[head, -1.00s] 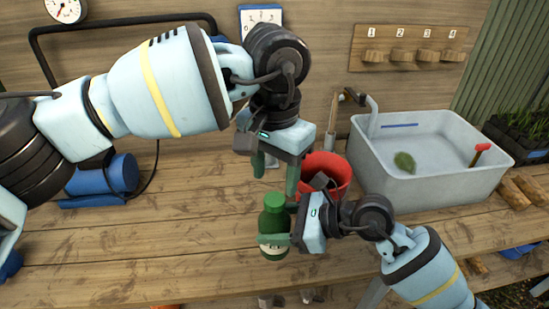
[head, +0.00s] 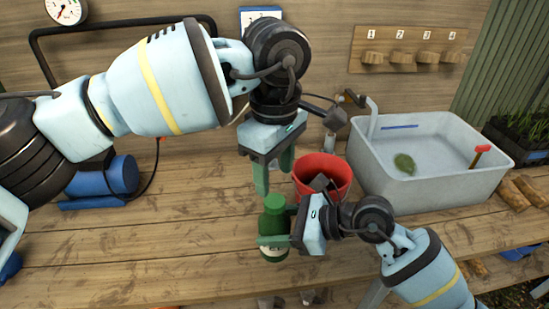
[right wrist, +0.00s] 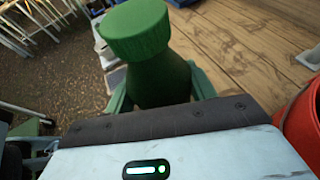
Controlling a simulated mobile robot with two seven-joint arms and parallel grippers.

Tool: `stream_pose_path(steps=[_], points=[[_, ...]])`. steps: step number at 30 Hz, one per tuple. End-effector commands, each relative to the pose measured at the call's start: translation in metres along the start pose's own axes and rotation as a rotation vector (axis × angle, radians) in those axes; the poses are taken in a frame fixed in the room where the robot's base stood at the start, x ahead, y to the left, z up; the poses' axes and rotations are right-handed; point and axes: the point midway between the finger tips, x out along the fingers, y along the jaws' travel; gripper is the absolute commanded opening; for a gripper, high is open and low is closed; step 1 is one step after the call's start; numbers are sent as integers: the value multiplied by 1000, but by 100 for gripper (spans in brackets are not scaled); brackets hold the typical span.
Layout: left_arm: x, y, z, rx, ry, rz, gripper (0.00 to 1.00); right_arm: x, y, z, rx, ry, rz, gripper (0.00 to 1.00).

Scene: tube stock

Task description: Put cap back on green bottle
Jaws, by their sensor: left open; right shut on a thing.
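The green bottle (head: 273,226) is upright near the front of the bench, with my right gripper (head: 274,241) shut around its body. The green cap (head: 273,203) sits on the bottle's top. Whether the bottle's base touches the bench is unclear.
A red bucket (head: 322,172) with grey things in it stands just behind my right gripper. A grey basin (head: 440,185) with water and a leaf is at the right. The wooden bench (head: 150,245) is clear at the left front.

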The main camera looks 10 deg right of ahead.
Motion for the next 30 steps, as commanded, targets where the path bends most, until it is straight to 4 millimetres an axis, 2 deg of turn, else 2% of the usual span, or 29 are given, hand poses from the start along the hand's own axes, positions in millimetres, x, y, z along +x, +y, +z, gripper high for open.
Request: stream_pose_path(steps=[30], points=[[-10,0,0,-1632,-1,1,52,0,0,1,-1,-2,-1,0]])
